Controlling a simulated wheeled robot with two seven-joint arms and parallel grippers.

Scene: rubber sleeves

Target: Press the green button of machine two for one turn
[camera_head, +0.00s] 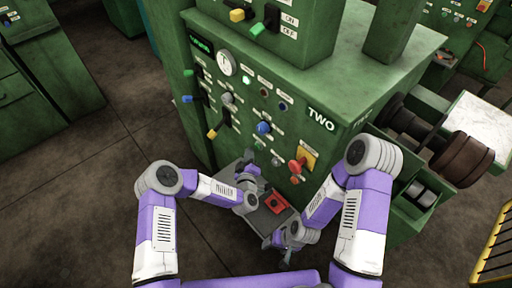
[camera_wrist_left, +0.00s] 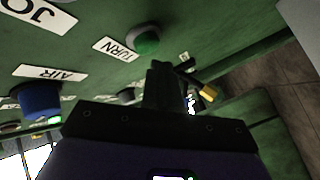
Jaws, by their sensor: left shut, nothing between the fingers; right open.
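Machine two (camera_head: 345,90) is a green cabinet marked "TWO", with a panel of knobs, lamps and labels. Its green button (camera_wrist_left: 147,38), beside a "TURN" label, shows in the left wrist view; in the head view it is a small green spot (camera_head: 259,144) just above my left gripper. My left gripper (camera_head: 250,162) is shut and empty at the lower part of the panel. In the left wrist view its fingers (camera_wrist_left: 160,72) point toward the button from just below it; I cannot tell whether they touch. My right gripper (camera_head: 286,254) is open, low in front of the machine.
A blue knob (camera_wrist_left: 40,98) by an "AIR" label is close to my left gripper. A red knob (camera_head: 294,167) and a yellow plate (camera_head: 308,158) sit right of it. A red object (camera_head: 275,203) lies on a grey shelf below the panel. Open floor (camera_head: 110,125) lies left.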

